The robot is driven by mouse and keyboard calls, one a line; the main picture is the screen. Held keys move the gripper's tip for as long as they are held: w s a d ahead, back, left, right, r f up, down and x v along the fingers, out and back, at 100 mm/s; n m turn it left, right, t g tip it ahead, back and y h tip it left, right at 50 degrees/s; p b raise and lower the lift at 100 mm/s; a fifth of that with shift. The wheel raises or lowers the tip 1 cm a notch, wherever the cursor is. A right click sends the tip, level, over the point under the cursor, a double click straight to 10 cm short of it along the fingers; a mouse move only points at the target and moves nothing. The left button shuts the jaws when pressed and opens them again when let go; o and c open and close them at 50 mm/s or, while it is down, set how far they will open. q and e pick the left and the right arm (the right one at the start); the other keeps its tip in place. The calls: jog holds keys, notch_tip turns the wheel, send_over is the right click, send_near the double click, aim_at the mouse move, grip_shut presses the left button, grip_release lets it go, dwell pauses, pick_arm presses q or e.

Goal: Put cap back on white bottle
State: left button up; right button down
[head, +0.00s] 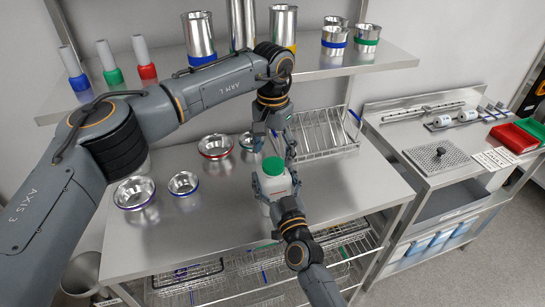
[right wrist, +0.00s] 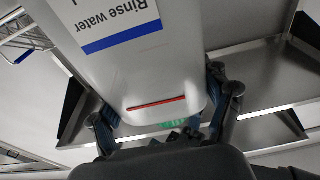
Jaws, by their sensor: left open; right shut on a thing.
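The white bottle (head: 274,184) is upright over the steel table in the head view, with the green cap (head: 273,166) at its top. I cannot tell whether the cap is fully seated. My right gripper (head: 277,187) is shut around the bottle's body from the front. The right wrist view shows the bottle (right wrist: 150,75) close up, with a "Rinse water" label, between the fingers. A bit of green (right wrist: 173,124) shows beyond it. My left gripper (head: 276,146) points down just above and behind the cap, fingers open and holding nothing.
Steel bowls (head: 134,193) stand left on the table. A wire rack (head: 325,137) stands behind right. The shelf above holds steel cylinders (head: 199,38) and coloured-base bottles (head: 145,61). A side counter (head: 440,165) is at right. The table's front right is clear.

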pick_arm(q)
notch_tip(320, 180, up, 2)
jog(key=shift+c, duration=0.2)
